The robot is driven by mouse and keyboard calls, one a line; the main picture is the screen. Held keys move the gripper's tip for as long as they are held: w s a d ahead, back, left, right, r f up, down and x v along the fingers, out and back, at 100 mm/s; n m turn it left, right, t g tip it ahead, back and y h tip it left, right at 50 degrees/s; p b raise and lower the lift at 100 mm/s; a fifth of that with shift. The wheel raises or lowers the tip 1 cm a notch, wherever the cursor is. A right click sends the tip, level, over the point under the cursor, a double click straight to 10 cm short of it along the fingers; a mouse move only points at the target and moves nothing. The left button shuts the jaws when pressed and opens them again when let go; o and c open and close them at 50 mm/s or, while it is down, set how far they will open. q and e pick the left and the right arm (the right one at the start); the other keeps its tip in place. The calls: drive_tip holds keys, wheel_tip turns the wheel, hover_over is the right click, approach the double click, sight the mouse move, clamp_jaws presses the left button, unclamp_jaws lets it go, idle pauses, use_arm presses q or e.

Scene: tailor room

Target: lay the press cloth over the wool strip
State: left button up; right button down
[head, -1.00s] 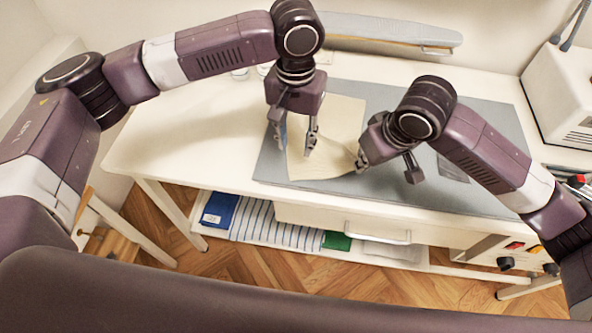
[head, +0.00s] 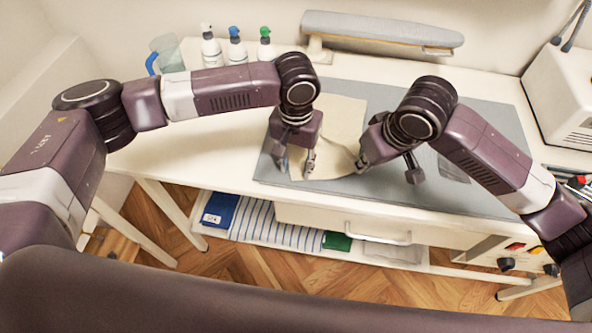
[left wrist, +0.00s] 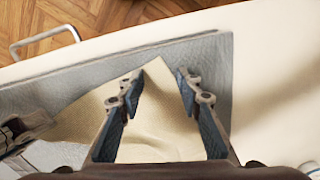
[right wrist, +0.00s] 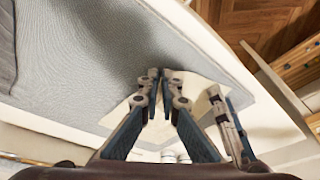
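The cream press cloth (head: 338,122) lies on the grey pressing mat, its front part between my two grippers. My left gripper (head: 295,172) is open at the cloth's front left; in the left wrist view a cloth corner (left wrist: 158,85) points up between the spread fingers (left wrist: 158,88). My right gripper (head: 361,166) is at the cloth's front right edge; in the right wrist view its fingertips (right wrist: 160,74) meet, with cloth (right wrist: 196,88) at them. A darker grey flat piece (head: 453,168), perhaps the wool strip, lies right of my right gripper, partly hidden by my arm.
The grey mat (head: 490,125) covers the table's middle. Behind stand a sleeve board (head: 375,30), several bottles (head: 236,47) and a jug (head: 165,52). A white machine (head: 560,95) is at right. Folded fabrics (head: 270,222) lie on the shelf below.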

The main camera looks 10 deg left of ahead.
use_arm(q)
clamp_jaws()
idle(0.4)
idle(1.5)
drive_tip(key=shift+r, duration=2.5)
